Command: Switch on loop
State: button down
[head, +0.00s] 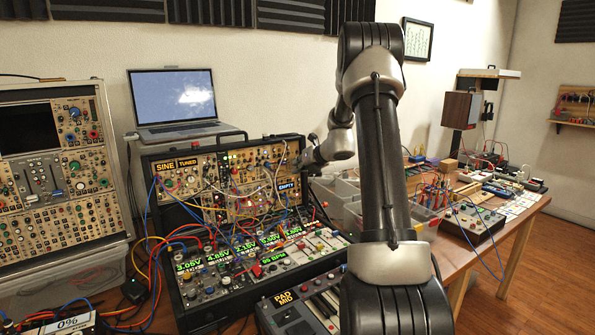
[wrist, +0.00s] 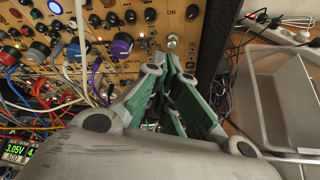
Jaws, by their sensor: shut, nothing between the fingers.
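The modular synth case (head: 235,180) stands on a stand below the laptop, with a tan panel full of knobs and cables. In the wrist view, the panel's top right has a printed "ON" label (wrist: 192,13) and a small silver switch or knob (wrist: 173,42) below it. I cannot read a "loop" label. My gripper (wrist: 170,70), with green-sided fingers, is shut and empty. It points at the panel's right part, with its tips just below the silver part; contact cannot be told. In the head view, my gripper (head: 308,160) is at the case's upper right, partly hidden.
Several patch cables (wrist: 70,95) hang over the panel left of my gripper. Grey plastic bins (wrist: 285,100) stand to the right, past the case's black side. The laptop (head: 172,100) stands behind the case. A wooden workbench (head: 460,255) with electronics is at the right.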

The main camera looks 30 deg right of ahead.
jog(key=shift+d, duration=0.1)
jog(key=shift+r, duration=0.65)
jog(key=w+r+v, duration=0.1)
jog(key=v, duration=0.8)
jog(key=shift+s+r, duration=0.25)
jog(key=shift+r, duration=0.25)
jog(key=shift+d, duration=0.1)
